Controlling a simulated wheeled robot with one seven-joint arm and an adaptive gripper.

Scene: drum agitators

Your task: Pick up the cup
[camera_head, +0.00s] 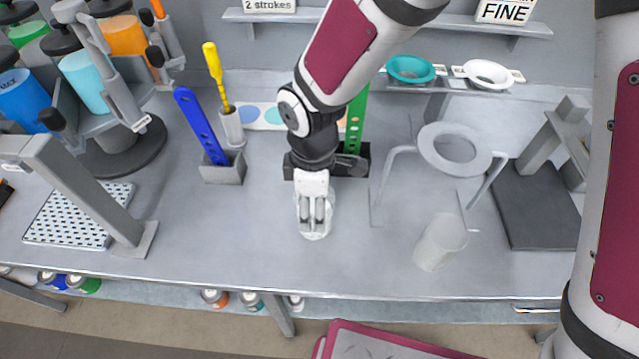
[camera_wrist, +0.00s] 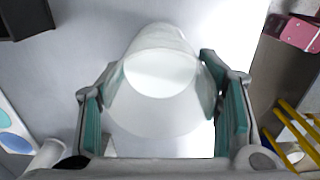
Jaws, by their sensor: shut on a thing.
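My gripper (camera_head: 315,207) points down over the middle of the bench and is shut on a translucent whitish cup (camera_head: 314,229). In the wrist view the cup (camera_wrist: 160,75) sits between the two green-padded fingers (camera_wrist: 162,85), with a finger on each side of its wall. The fingers hide part of the cup in the head view. I cannot tell whether its base touches the bench. A second, similar pale cup (camera_head: 441,243) stands to the right on the bench, apart from my gripper.
A grey ring stand (camera_head: 457,150) is behind the second cup, with a dark-based stand (camera_head: 538,205) to its right. Holders with a blue strip (camera_head: 200,125) and a yellow screwdriver (camera_head: 217,75) are left of my gripper. The bench front between the cups is clear.

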